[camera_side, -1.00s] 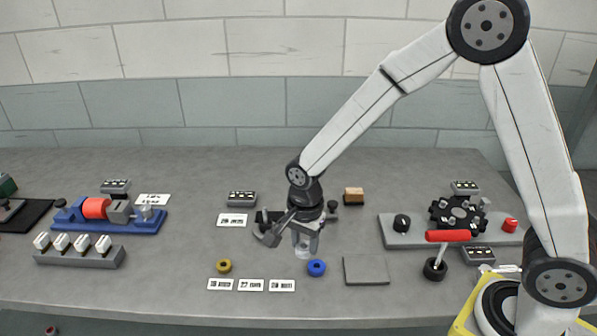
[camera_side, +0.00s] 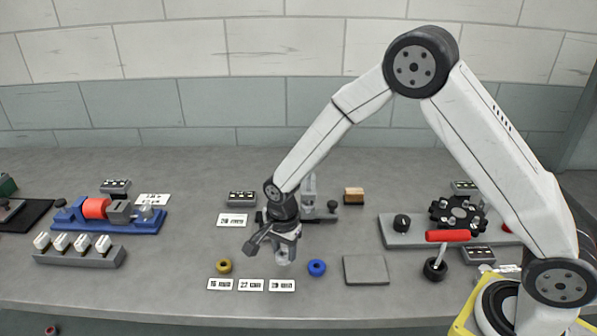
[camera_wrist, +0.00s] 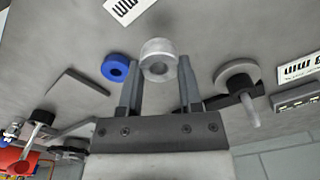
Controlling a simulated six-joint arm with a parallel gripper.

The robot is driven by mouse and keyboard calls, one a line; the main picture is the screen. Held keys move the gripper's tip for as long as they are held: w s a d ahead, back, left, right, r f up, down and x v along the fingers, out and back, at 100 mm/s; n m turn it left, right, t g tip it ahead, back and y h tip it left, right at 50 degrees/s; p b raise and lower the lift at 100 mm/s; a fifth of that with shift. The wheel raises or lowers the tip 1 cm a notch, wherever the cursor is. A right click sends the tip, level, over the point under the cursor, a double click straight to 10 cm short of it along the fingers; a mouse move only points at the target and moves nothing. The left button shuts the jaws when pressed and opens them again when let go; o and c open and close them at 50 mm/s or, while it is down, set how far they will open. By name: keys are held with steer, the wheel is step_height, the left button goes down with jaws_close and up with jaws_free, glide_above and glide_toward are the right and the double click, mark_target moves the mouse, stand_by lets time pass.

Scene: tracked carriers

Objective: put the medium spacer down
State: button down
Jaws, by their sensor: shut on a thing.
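My gripper (camera_side: 284,252) is shut on a pale, translucent ring, the medium spacer (camera_wrist: 158,60), which sits between the fingertips in the wrist view. In the side view the spacer (camera_side: 283,259) shows just below the fingers. It is low over the bench, and I cannot tell whether it touches the surface. A yellow spacer (camera_side: 223,266) lies on the bench to its left. A blue spacer (camera_side: 317,267) lies to its right and also shows in the wrist view (camera_wrist: 116,67).
White label cards (camera_side: 251,285) lie in a row in front of the spacers. A grey square pad (camera_side: 366,270) is right of the blue spacer. A dark fixture with a pale post (camera_side: 309,187) stands behind my gripper. Bare bench lies between the yellow and blue spacers.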

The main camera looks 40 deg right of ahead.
mark_target(284, 268)
steer(key=shift+w+f, duration=0.2)
steer(key=shift+f, duration=1.55)
steer(key=shift+f, duration=0.1)
steer(key=shift+c, duration=1.4)
jaws_free()
step_height(284, 268, up, 12)
